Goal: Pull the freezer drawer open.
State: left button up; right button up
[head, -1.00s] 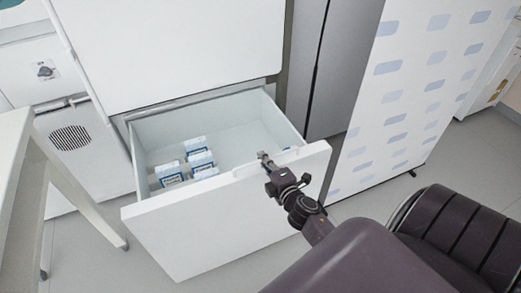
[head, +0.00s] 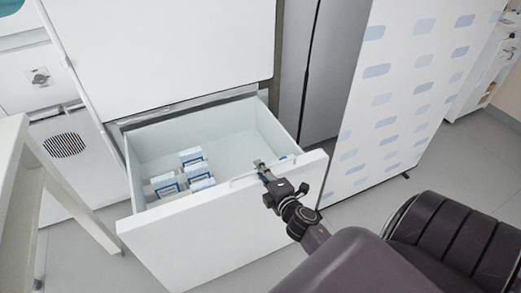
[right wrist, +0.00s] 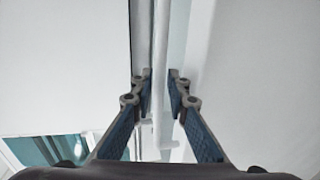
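The white freezer drawer (head: 215,237) is pulled well out from beneath the closed white upper door in the head view. Its inside shows, with several small white-and-blue boxes (head: 166,186) at the left. A white bar handle (head: 243,181) runs along the top of the drawer front. My right gripper (head: 262,168) is at this handle. In the right wrist view, the fingers of my right gripper (right wrist: 160,78) stand apart on both sides of the white handle bar (right wrist: 160,60), with gaps beside it. My left gripper is out of view.
A white table (head: 12,165) stands close at the left of the drawer. A white panel with blue-grey patches (head: 390,95) stands to the right, beside a grey cabinet (head: 325,75). Bare floor (head: 85,262) shows in front of the table and drawer.

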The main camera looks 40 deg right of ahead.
jog(key=shift+s, duration=0.1)
jog(key=v, duration=1.2)
dwell(0.4)
